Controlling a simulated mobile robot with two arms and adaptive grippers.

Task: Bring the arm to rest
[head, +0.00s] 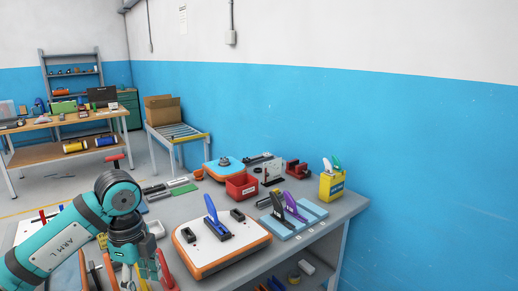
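My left arm comes in from the lower left, a teal and dark grey arm marked "ARM L". It bends at a dark elbow-like joint and points down over the near left part of the workbench (335,218). My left gripper (142,275) is at the bottom edge of the head view, low over tools at the bench's near side. Its fingertips are cut off or mixed with the tools behind, so I cannot tell whether it is open or holds something. My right arm and gripper are not in view.
A white and orange board (222,248) with a blue-handled part lies right of my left gripper. A red bin (242,187), light blue board (290,225) and yellow container (332,186) stand farther along. A roller table with a cardboard box (162,110) is behind.

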